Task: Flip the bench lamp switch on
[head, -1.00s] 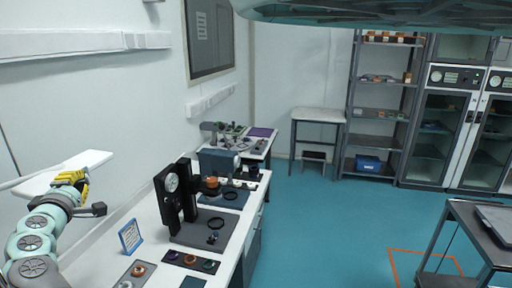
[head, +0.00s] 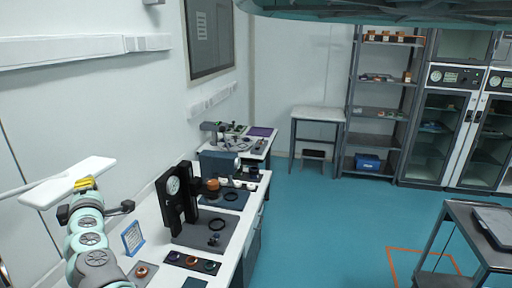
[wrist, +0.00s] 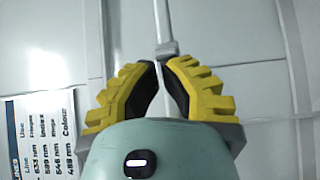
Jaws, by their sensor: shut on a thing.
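The bench lamp (head: 62,184) is a flat white panel on a thin pale arm, at the left of the head view above the bench. My gripper (head: 86,183), with yellow fingers, is at the panel's near edge. In the wrist view my gripper (wrist: 165,66) has its curved fingers closed in around a thin pale rod (wrist: 161,20) that carries a small grey block (wrist: 167,49) just beyond the fingertips. I cannot tell whether this block is the lamp switch, or whether the lamp is lit.
A blue-framed sign (head: 132,237) stands on the white bench near my arm. A black stand with a dial (head: 173,186) and small optics parts are farther along. A printed chart (wrist: 42,135) shows at the left of the wrist view.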

